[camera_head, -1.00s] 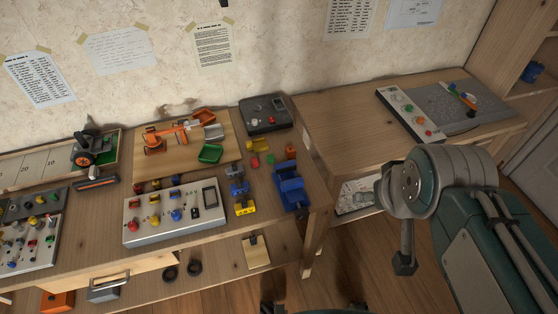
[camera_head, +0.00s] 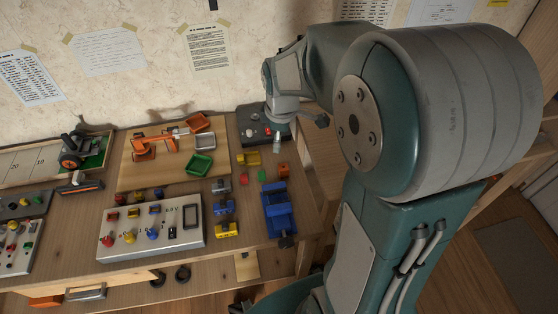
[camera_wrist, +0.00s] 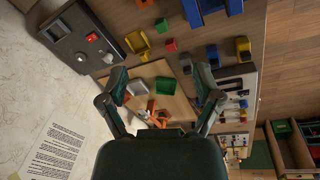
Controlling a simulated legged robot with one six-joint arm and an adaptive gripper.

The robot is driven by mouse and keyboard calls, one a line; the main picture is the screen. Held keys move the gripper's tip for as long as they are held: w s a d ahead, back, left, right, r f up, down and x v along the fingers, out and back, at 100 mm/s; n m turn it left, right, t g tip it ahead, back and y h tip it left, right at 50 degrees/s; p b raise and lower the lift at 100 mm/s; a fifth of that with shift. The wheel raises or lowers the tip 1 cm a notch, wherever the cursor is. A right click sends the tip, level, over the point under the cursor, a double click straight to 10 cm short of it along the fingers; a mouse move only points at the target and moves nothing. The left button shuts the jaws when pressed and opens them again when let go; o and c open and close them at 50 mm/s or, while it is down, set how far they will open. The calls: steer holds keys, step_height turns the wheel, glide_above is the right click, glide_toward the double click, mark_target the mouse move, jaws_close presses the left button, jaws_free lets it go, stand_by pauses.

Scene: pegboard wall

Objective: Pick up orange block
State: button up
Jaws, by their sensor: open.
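In the wrist view the orange block (camera_wrist: 145,4) is at the top edge, partly cut off. My gripper (camera_head: 298,124) is in the air near the back of the bench, around the dark control box, farther back than the orange block. In the wrist view my gripper (camera_wrist: 161,72) has its fingers wide apart, with nothing between them.
The dark control box (camera_wrist: 86,41) and a yellow part (camera_wrist: 137,42) are near the orange block. A switch panel (camera_head: 110,250) is in front. The papered wall is close behind.

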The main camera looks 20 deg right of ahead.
mark_target(283, 170)
steer(key=w+d+f+n, duration=0.1)
steer(key=f, duration=0.2)
steer(key=w+d+f+n+g, duration=0.1)
steer(key=w+d+f+n, duration=0.1)
steer(key=f, duration=0.2)
steer(key=w+d+f+n, duration=0.1)
steer(key=f, duration=0.2)
steer(key=shift+w+d+f+n+g, duration=0.15)
steer(key=shift+d+f+n+g, duration=0.15)
steer(key=shift+f, duration=0.1)
steer(key=f, duration=0.2)
steer(key=a+f, duration=0.1)
steer(key=f, duration=0.1)
steer(key=shift+f, duration=0.35)
step_height(283, 170, down, 6)
steer(key=shift+w+a+r, duration=0.1)
steer(key=shift+w+a, duration=0.05)
steer(key=c, duration=1)
